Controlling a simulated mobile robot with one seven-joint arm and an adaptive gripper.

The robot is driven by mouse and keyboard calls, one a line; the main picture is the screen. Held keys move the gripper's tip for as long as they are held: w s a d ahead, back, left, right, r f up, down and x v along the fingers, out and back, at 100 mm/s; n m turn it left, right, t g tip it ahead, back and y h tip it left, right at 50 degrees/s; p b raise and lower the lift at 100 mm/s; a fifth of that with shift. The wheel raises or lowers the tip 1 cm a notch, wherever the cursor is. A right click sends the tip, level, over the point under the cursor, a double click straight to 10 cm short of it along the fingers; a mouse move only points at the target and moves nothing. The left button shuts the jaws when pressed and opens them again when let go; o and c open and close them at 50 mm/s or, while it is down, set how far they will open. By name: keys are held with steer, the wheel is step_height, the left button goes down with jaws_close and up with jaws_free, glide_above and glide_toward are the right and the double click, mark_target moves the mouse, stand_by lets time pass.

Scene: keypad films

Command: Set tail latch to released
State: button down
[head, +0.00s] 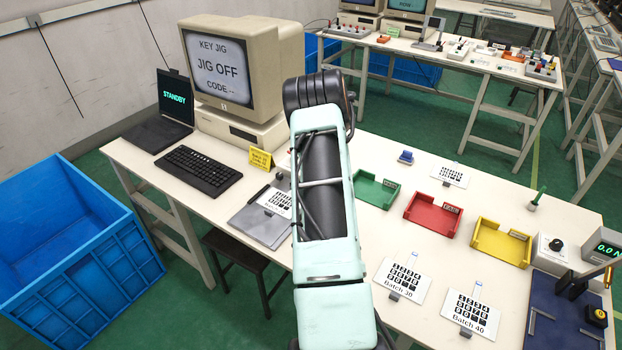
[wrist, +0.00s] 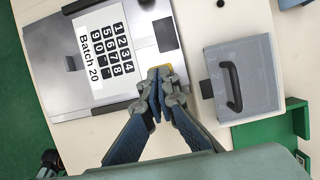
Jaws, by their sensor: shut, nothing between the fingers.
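In the wrist view, a metal key jig (wrist: 60,95) carries a white keypad film (wrist: 108,50) marked Batch 20. A small yellow-orange part (wrist: 165,72) shows at the jig's edge, partly covered by my fingers. It may be the tail latch, but its setting is not clear. My gripper (wrist: 161,80) is shut and empty, its fingertips over or against that part; I cannot tell if they touch. In the head view, the jig (head: 250,222) is partly behind my arm, and my gripper is hidden.
A grey block with a black handle (wrist: 232,85) stands close right of my gripper in the wrist view. A green tray (head: 378,190), red tray (head: 424,222) and yellow tray (head: 492,250) stand on the table. The monitor (head: 222,68) reads JIG OFF.

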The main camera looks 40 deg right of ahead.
steer(key=shift+r, duration=0.15)
steer(key=shift+r+p, duration=0.5)
steer(key=shift+r, duration=0.2)
steer(key=s+d+r, duration=0.2)
steer(key=s+r, duration=0.5)
steer(key=r, duration=0.3)
steer(key=shift+s+r, duration=0.2)
steer(key=shift+s, duration=0.15)
steer(key=shift+d, duration=0.1)
